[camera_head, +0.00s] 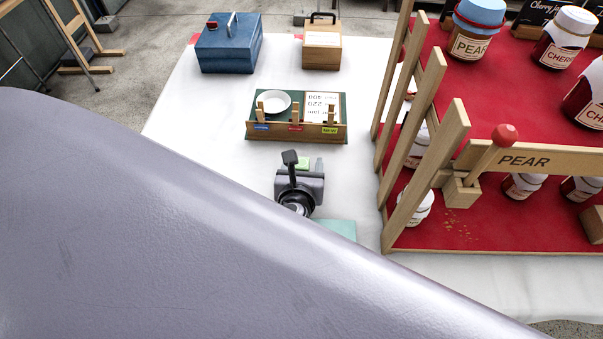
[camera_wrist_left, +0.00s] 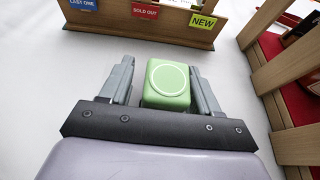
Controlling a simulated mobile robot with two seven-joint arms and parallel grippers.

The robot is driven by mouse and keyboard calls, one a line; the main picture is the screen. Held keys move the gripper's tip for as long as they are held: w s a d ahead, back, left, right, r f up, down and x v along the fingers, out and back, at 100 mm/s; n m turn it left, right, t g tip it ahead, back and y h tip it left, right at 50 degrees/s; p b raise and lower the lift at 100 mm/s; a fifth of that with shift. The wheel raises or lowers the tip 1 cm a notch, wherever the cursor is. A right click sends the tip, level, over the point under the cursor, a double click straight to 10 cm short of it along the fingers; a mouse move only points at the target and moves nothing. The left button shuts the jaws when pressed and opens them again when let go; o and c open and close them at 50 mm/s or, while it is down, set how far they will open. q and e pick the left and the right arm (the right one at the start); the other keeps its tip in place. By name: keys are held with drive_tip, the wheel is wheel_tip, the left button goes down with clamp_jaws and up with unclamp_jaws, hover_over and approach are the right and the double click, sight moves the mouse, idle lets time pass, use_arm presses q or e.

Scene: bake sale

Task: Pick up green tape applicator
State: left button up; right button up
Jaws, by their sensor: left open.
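The green tape applicator (camera_wrist_left: 167,86) is a small light-green block with a round pale ring on top. In the left wrist view it shows between the two grey fingers of my left gripper (camera_wrist_left: 163,82), close to the right finger, with a gap on the left. I cannot tell whether the right finger touches it. In the head view a bit of the applicator (camera_head: 303,163) shows just beyond my left gripper (camera_head: 301,180), whose fingers are mostly hidden there. The left gripper is open. My right gripper is not in view.
A wooden tag holder (camera_head: 297,134) with a white dish stands beyond the applicator. Behind it are a blue box (camera_head: 228,52) and a wooden case (camera_head: 322,50). A wooden jar stand (camera_head: 428,110) rises close on the right. A mint-coloured flat piece (camera_head: 341,229) lies nearer.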

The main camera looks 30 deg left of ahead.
use_arm(q)
drive_tip(key=c, duration=1.1)
drive_tip(key=shift+c, duration=0.2)
